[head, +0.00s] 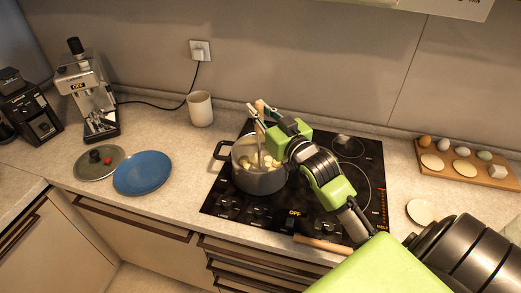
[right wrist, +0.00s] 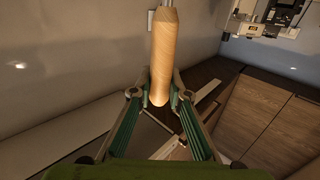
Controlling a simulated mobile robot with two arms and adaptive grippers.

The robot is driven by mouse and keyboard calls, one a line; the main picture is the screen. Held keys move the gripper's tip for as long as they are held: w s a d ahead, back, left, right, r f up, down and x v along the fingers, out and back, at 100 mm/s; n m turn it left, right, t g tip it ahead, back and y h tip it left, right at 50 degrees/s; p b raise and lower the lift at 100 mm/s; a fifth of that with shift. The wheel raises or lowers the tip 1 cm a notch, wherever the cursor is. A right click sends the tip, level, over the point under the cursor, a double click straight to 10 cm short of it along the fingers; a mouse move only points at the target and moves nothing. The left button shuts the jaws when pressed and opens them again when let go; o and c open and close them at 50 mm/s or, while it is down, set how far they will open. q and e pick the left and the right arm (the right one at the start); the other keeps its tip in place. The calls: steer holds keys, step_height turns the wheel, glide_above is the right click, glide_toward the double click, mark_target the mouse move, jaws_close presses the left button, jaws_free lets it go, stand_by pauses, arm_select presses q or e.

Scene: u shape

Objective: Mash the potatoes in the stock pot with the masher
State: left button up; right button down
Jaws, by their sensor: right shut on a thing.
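The grey stock pot (head: 258,180) stands on the black cooktop, with pale potato chunks (head: 270,161) in it. My right gripper (head: 262,118) is above the pot, shut on the wooden handle of the masher (head: 260,106). The masher's handle also shows in the right wrist view (right wrist: 163,60), between the fingers (right wrist: 160,100). Its metal part reaches down toward the potatoes; its lower end cannot be made out. My right forearm covers part of the cooktop to the pot's right. My left gripper is not in view.
The cooktop (head: 225,203) has free room right of the pot. A wooden-handled utensil (head: 323,244) lies at its front edge. A blue plate (head: 142,173), a lid (head: 99,164) and a white cup (head: 200,108) are left. A board (head: 468,171) with eggs and other pieces is right.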

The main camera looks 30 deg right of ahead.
steer(key=shift+d, duration=0.1)
steer(key=d, duration=0.1)
steer(key=w+d, duration=0.1)
steer(key=d, duration=0.1)
steer(key=shift+w+d+r, duration=0.1)
steer(key=shift+w+d, duration=0.2)
steer(key=shift+w, duration=0.1)
steer(key=shift+f+b, duration=1.1)
steer(key=shift+f, duration=1)
step_height(320, 180, up, 4)
steer(key=p, duration=0.4)
steer(key=shift+s, duration=0.1)
